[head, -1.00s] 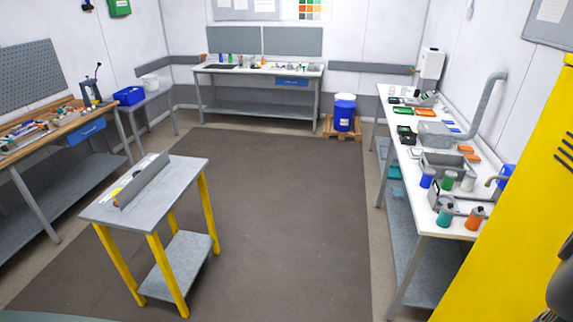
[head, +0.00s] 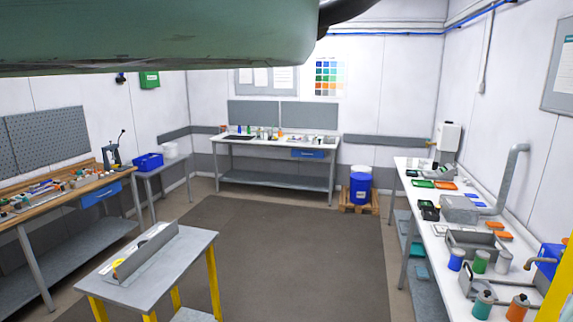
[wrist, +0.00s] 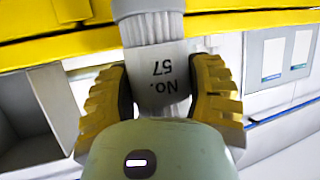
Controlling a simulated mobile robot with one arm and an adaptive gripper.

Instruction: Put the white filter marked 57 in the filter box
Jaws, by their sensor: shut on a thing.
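The white filter marked "No. 57" (wrist: 155,92) is between the two yellow-and-black fingers of my gripper (wrist: 163,68) in the wrist view. My gripper is shut on it, with a finger against each side. The number appears upside down. The filter's ribbed upper part runs past the fingertips, in front of a yellow surface (wrist: 240,22). My gripper and the filter do not show in the head view. On the right bench, an open grey box (head: 475,240) stands among coloured bottles; I cannot tell whether it is the filter box.
The white-topped right bench (head: 462,300) holds a grey case (head: 460,208), bottles and small trays. A grey-topped table with yellow legs (head: 190,250) stands at lower left. The dark floor mat (head: 290,250) is clear. My green arm covers the upper left of the head view.

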